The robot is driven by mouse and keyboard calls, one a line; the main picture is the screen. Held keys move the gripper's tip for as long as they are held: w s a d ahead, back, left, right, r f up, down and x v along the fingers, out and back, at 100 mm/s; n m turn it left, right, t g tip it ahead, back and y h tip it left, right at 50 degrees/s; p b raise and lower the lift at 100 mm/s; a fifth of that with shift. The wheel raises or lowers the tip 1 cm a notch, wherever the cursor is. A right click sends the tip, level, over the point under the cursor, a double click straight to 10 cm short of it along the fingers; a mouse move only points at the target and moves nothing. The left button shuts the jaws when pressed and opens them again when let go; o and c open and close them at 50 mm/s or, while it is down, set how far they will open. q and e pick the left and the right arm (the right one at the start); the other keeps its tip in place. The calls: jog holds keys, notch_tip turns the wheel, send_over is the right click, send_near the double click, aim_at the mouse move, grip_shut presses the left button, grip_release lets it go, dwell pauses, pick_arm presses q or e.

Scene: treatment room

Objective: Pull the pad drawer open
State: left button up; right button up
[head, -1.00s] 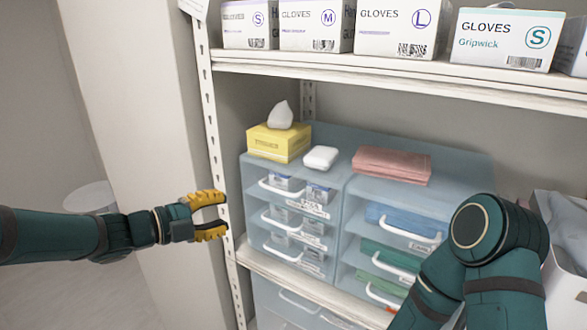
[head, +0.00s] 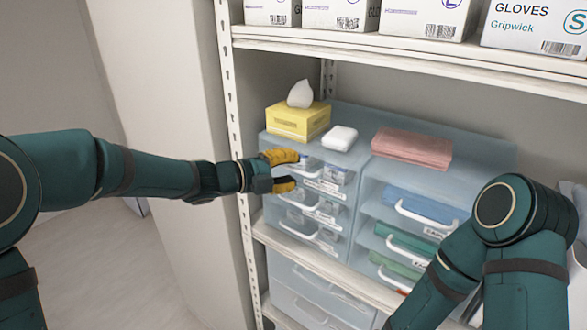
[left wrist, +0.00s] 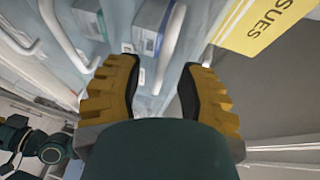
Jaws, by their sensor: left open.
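A pale blue translucent drawer unit (head: 357,192) stands on a shelf, with two columns of drawers with white handles. Its drawers look shut. I cannot read their labels, so I cannot tell which is the pad drawer. My left gripper (head: 297,170) is open and empty at the top drawer of the left column, its fingers one above the other. In the left wrist view, that drawer's white handle (left wrist: 171,45) shows between the open fingertips (left wrist: 160,66). I cannot tell whether the fingers reach around it. My right arm shows at the right, but its gripper is outside the picture.
A yellow tissue box (head: 298,122), a white item (head: 340,138) and folded pink cloths (head: 412,148) lie on top of the unit. Glove boxes (head: 410,17) fill the shelf above. A white shelf post (head: 233,130) stands close beside my left gripper.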

pick_arm(q)
jog(key=shift+w+d+f, duration=0.1)
jog(key=shift+w+d, duration=0.2)
jog(key=shift+d, duration=0.25)
grip_shut()
jog(key=shift+s+a, duration=0.1)
jog(key=shift+s, duration=0.05)
